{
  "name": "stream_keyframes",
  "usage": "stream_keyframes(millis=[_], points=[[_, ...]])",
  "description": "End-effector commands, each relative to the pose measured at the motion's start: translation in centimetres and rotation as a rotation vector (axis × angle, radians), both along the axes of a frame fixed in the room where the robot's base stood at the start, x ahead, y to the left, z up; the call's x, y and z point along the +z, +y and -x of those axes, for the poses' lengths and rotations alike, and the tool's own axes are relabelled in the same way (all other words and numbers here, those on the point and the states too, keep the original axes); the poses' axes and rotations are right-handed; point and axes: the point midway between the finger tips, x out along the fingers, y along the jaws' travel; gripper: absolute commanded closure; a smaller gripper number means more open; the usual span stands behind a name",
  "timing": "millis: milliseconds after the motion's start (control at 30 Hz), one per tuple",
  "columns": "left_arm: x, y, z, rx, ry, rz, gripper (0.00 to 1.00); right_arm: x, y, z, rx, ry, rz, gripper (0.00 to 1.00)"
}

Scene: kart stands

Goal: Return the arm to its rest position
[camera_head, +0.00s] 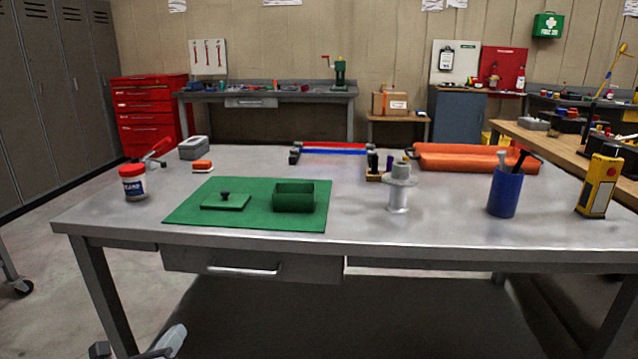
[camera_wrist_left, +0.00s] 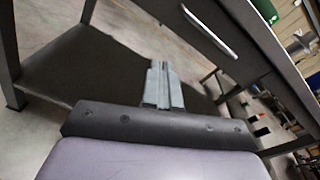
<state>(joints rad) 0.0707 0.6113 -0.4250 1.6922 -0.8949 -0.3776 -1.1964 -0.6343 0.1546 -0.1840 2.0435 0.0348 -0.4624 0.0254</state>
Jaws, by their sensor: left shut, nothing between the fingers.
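My left gripper (camera_head: 172,341) shows at the bottom left of the head view, low in front of the table and below its top. In the left wrist view its fingers (camera_wrist_left: 162,84) are together with nothing between them. The steel table (camera_head: 360,225) stands ahead; its drawer handle (camera_wrist_left: 205,36) also shows in the left wrist view, beyond the gripper. My right gripper is not in either view.
On the table are a green mat (camera_head: 180,217) with a green box (camera_head: 294,198) and lid (camera_head: 225,202), a jar (camera_head: 133,184), a blue cup (camera_head: 504,193), a yellow device (camera_head: 598,187) and an orange tray (camera_head: 470,160).

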Motion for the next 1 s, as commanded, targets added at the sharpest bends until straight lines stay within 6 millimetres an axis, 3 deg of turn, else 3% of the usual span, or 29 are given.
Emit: stream_keyframes(millis=[33,100,300,467,633,667,700,1000], points=[[-2.2,-1.4,1.9,0.021,0.065,0.205,1.0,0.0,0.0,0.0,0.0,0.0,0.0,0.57],[-4.7,-3.1,4.5,0.073,0.155,0.518,1.0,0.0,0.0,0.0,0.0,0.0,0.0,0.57],[-10.0,-7.1,12.4,0.336,0.38,1.388,1.0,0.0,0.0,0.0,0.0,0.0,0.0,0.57],[-12.2,-9.4,18.0,0.606,0.479,1.958,1.0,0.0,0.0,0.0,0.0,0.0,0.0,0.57],[-13.1,-11.1,23.0,0.913,0.503,2.456,1.0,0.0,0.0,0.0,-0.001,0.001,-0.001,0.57],[-13.1,-11.3,23.8,0.967,0.498,2.532,1.0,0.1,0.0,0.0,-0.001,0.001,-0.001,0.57],[-11.1,-11.1,23.2,0.937,0.497,2.504,1.0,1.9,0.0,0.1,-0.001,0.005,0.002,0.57],[-5.4,-10.6,23.4,0.926,0.481,2.48,1.0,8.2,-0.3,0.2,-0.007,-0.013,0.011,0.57]])
